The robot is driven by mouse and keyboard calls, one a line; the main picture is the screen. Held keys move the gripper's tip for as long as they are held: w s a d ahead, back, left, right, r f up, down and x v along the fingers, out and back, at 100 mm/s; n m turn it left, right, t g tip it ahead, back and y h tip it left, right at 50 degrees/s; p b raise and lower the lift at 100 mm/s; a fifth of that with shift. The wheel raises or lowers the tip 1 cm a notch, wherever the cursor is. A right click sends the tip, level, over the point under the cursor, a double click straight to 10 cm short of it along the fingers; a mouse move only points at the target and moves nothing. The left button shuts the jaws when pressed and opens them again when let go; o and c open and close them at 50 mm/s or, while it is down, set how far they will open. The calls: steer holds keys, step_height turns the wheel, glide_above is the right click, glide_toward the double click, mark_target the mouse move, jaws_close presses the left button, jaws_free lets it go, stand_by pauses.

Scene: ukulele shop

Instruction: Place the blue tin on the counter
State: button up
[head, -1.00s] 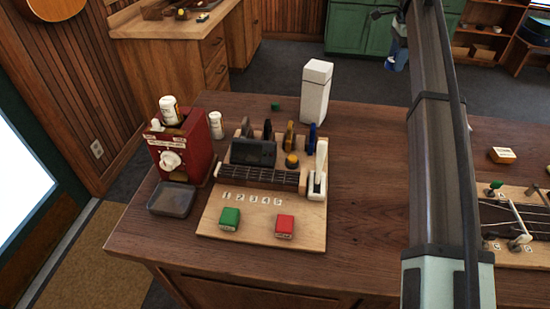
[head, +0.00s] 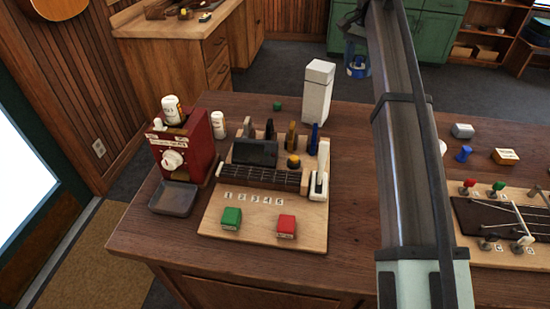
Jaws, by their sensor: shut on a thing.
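The blue tin (head: 358,68), round with a pale patch, shows at the top of the head view, left of my arm. My gripper (head: 356,54) is small and partly hidden behind my arm; it is shut on the tin from above. The tin appears held in the air beyond the back edge of the wooden counter (head: 365,160), with the dark floor behind it. The fingers are too small to see clearly.
A tall white box (head: 318,92) stands at the counter's back edge. A red machine (head: 182,148) and a wooden board with red and green blocks (head: 262,240) stand left. A grey tin (head: 463,130), blue object (head: 463,153) and cream box (head: 506,156) lie right. Bare counter lies mid-table.

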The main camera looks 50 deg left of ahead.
mark_target(346, 126)
steer(key=shift+f+n, duration=0.1)
steer(key=shift+n, duration=0.8)
step_height(346, 126, down, 18)
steer(key=shift+r, duration=0.1)
steer(key=o, duration=1)
steer(key=shift+o, duration=0.2)
step_height(346, 126, up, 12)
